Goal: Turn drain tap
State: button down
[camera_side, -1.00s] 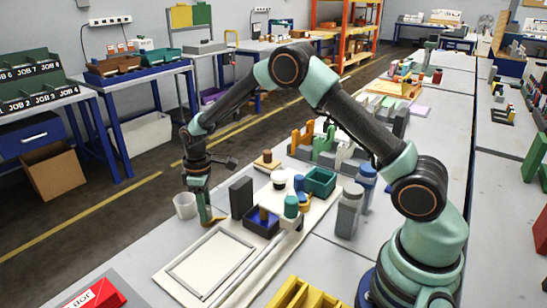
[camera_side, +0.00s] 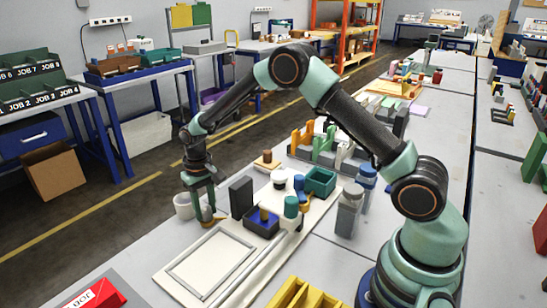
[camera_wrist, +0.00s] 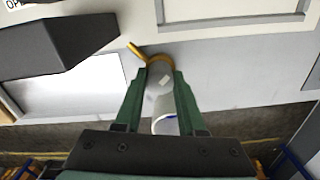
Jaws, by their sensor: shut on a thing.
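The yellow drain tap shows in the wrist view as a short lever (camera_wrist: 137,51) and a curved part at my fingertips. In the side view only a small yellow-brown part (camera_side: 208,221) shows below the fingers. My gripper (camera_side: 206,212) points down at the table's left edge. In the wrist view my gripper (camera_wrist: 165,70) has its two green fingers closed in around the tap; the exact contact is partly hidden. A pale cup (camera_side: 183,206) stands just left of the fingers. In the wrist view the cup (camera_wrist: 164,124) shows between the fingers.
A dark grey block (camera_side: 241,197) stands close to the right of my gripper. A white framed panel (camera_side: 212,262) lies in front. The bare table (camera_side: 125,252) is clear at front left.

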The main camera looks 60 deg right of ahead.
aim_at(206, 207)
jog(key=m, duration=0.3)
jog(key=shift+m, duration=2.3)
jog(key=c, duration=0.5)
grip_release()
notch_tip(206, 207, up, 12)
jog(key=shift+r, duration=0.1)
